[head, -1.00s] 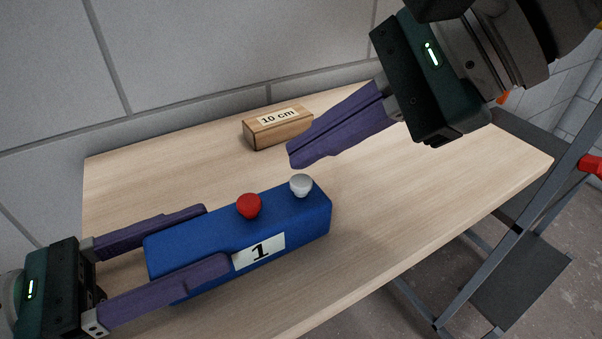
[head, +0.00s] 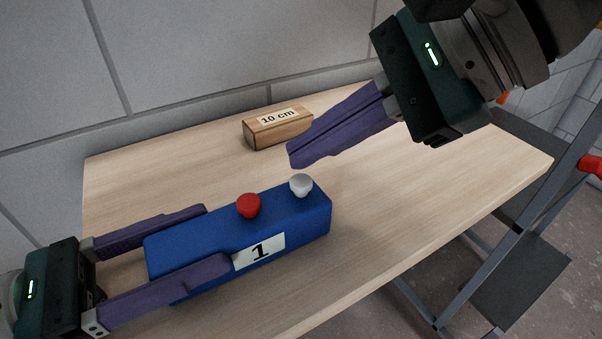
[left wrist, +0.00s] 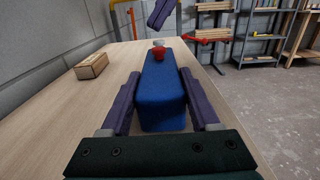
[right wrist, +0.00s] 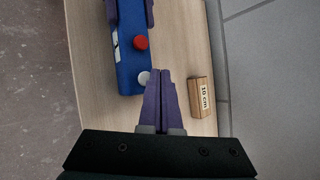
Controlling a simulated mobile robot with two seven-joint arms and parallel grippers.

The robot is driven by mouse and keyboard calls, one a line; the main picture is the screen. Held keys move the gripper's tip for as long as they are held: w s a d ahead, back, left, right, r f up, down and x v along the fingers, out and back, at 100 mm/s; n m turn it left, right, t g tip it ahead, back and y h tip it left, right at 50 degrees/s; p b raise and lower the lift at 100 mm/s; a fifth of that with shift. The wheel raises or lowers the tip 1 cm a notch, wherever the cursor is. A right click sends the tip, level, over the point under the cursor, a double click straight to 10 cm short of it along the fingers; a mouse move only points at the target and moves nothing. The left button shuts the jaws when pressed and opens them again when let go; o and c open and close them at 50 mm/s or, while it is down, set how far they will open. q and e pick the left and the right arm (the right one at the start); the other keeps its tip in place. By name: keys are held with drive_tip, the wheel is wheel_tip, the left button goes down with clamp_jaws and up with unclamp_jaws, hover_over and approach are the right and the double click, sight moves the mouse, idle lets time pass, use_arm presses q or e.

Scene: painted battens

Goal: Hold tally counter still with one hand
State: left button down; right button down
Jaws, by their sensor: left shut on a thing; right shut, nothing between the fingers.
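The tally counter (head: 290,216) is a long blue box lying on the table, with a red knob (head: 249,205), a white knob (head: 301,185) and a white label reading "1" on its side. My left gripper (head: 218,236) is shut on its left end, one purple finger along each long side; the left wrist view shows the blue box (left wrist: 161,95) between both fingers. My right gripper (head: 292,156) is shut and empty, its fingertips above the table near the white knob and apart from it. The right wrist view shows its closed fingers (right wrist: 164,75) beside the white knob (right wrist: 144,77).
A wooden block (head: 278,129) marked "10 cm" lies on the table (head: 420,200) behind the counter. A grey wall stands along the back. A step ladder (head: 500,235) stands at the right of the table. The table's right part is clear.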

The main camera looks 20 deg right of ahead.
sight(314, 195)
drive_tip(key=shift+f, duration=0.15)
drive_tip(key=shift+f, duration=0.25)
drive_tip(key=shift+f, duration=0.55)
idle(0.6)
idle(0.4)
drive_tip(key=shift+r, duration=0.95)
drive_tip(key=shift+r, duration=2.55)
use_arm(q)
drive_tip(key=shift+c, duration=0.2)
unclamp_jaws()
